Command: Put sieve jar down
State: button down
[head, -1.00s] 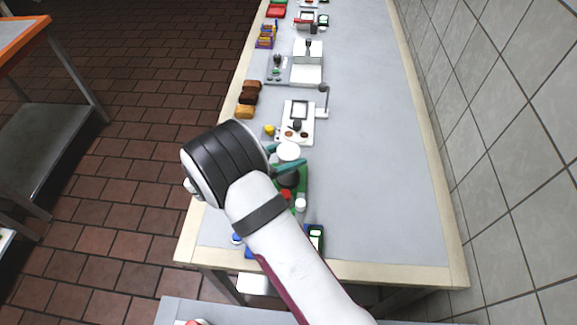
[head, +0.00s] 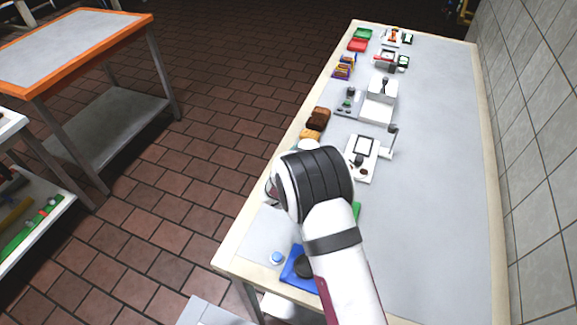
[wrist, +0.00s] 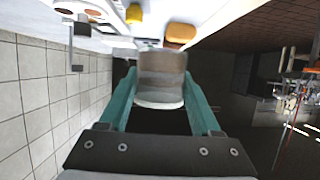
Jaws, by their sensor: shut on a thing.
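The sieve jar (wrist: 162,78) is a greyish, partly see-through cylinder with a pale rim in the wrist view. My gripper (wrist: 160,88) has its two teal fingers on either side of the jar and is shut on it. In the head view my own wrist hides the fingers and most of the jar. A pale round top (head: 309,145) shows just past the wrist, probably the jar's. Whether the jar touches the table cannot be told.
A green tray (head: 357,210) is mostly hidden behind my arm. A blue tray (head: 294,278) with a dark round thing, and a small blue-and-white item (head: 277,258), lie at the table's near end. Bread pieces (head: 317,122) and a white stand (head: 361,170) lie beyond. The table's right side is clear.

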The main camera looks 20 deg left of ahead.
jog(key=a+f, duration=0.1)
jog(key=a, duration=0.1)
jog(key=a+f, duration=0.2)
jog(key=a, duration=0.1)
jog(key=shift+a+f, duration=0.25)
jog(key=shift+a, duration=0.05)
jog(key=shift+a+f, duration=0.1)
jog(key=shift+f, duration=1.9)
jog(key=shift+f, duration=0.25)
